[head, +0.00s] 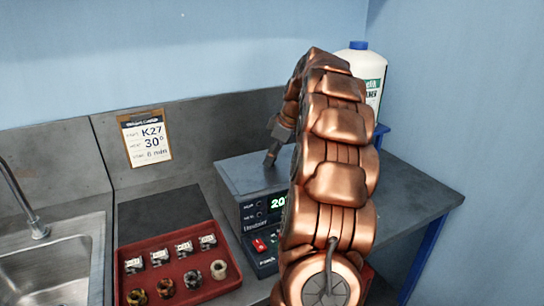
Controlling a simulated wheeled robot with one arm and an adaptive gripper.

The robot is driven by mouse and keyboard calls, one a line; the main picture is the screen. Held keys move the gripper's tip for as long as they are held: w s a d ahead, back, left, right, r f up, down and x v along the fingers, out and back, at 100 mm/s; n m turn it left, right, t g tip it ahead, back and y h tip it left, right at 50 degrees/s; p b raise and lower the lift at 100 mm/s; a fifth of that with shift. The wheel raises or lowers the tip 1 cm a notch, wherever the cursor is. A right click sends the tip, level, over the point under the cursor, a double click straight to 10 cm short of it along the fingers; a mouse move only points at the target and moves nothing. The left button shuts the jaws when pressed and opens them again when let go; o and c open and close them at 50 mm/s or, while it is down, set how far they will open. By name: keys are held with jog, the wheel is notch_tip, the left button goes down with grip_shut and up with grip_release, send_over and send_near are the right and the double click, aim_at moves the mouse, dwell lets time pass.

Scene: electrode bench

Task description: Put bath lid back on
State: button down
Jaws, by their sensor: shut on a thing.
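The bath (247,211) is a grey box on the bench with a lit green display reading about "20", partly cut off by my arm. A flat grey lid (238,174) covers its top and looks level; I cannot tell whether its hidden right side is seated. My gripper (271,161) points down at the middle of the lid, its tips shut on what appears to be the lid's handle. The handle itself is too small to make out. My copper arm hides the right part of the bath and lid.
A red tray (185,292) with several small vials and ring-shaped pieces lies at the front left, beside a sink (45,265). A white bottle (362,75) stands behind my arm. The bench's right end (420,195) is clear.

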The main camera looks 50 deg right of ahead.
jog(key=c, duration=0.7)
grip_release()
jog(key=o, duration=0.5)
jog(key=shift+r, duration=0.1)
jog(key=shift+r+p, duration=0.75)
jog(key=shift+r, duration=2.6)
